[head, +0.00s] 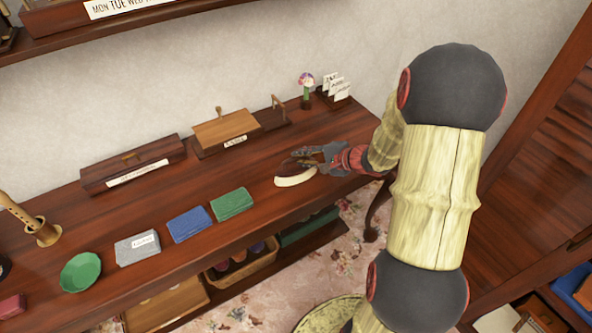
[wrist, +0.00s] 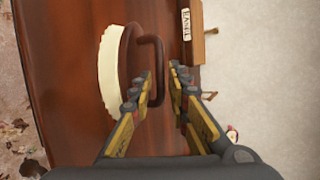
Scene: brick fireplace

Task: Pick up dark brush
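The dark brush (head: 296,178) lies on the dark wooden table near its right end, cream bristles toward the front. In the wrist view the brush (wrist: 110,70) shows its cream bristle edge, brown back and a looped brown handle (wrist: 157,50). My gripper (head: 306,156) is at the brush from the right. In the wrist view my gripper (wrist: 161,72) is open, with the bar of the handle showing in the gap between its two fingers. A clear gap is visible between the right finger and the handle. I cannot tell whether the left finger touches it.
Green (head: 232,203), blue (head: 189,223) and grey (head: 138,248) folded cloths lie to the left. A labelled wooden box (head: 228,130) and a card holder (head: 336,93) stand behind, against the wall. A green bowl (head: 81,272) is farther left. The tabletop (head: 330,190) just right of the brush is bare.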

